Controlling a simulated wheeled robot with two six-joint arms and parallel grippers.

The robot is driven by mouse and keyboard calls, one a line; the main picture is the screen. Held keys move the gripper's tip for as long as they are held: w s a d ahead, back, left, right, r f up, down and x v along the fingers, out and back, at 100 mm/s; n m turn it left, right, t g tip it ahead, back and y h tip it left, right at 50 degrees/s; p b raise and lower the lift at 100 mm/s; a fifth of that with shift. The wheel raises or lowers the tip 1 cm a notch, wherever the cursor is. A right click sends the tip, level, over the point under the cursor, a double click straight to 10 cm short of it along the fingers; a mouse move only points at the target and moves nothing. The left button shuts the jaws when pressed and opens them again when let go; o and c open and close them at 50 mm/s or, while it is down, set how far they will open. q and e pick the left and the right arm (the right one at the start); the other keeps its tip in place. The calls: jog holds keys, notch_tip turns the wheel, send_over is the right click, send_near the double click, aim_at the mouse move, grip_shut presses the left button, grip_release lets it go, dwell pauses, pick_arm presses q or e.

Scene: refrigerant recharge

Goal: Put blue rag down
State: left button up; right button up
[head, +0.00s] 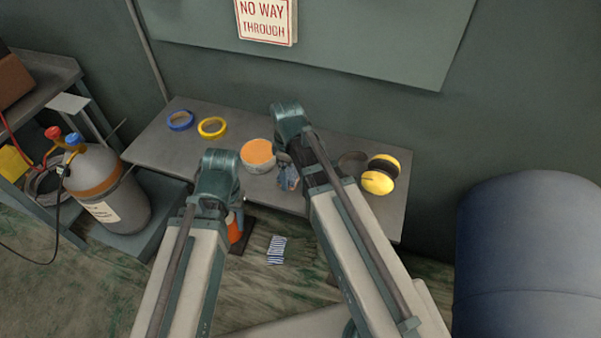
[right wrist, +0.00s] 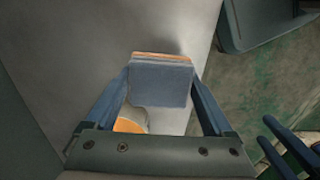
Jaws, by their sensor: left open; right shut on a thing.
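The blue rag (right wrist: 160,84) is between the two fingers of my right gripper (right wrist: 160,92) in the right wrist view. It looks like a folded blue-grey block with an orange strip along its far edge. In the head view the right gripper (head: 289,178) is largely hidden by its own arm, over the grey table (head: 160,145) near its front edge. I cannot tell whether the rag touches the tabletop. My left gripper (head: 238,208) is mostly hidden below its wrist, by the table's front edge. Its fingers (right wrist: 288,150) are apart and empty in the right wrist view.
A round orange-topped tin (head: 259,155) stands just left of the rag. Blue tape (head: 180,121) and yellow tape (head: 212,128) lie at the table's left; yellow-and-black round items (head: 378,182) lie at its right. A striped cloth (head: 277,249) and orange cone (head: 234,230) are on the floor.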

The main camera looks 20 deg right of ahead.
jog(key=shift+w+d+f, duration=0.1)
jog(key=shift+w+d, duration=0.6)
jog(key=shift+d, duration=0.3)
jog(key=shift+w+d+f, duration=0.1)
jog(key=shift+w+d, duration=0.55)
jog(key=shift+d, duration=0.3)
notch_tip(320, 180, down, 4)
jog(key=b, duration=0.4)
jog(key=shift+d+r, duration=0.1)
jog(key=shift+r, duration=0.15)
jog(key=o, duration=0.9)
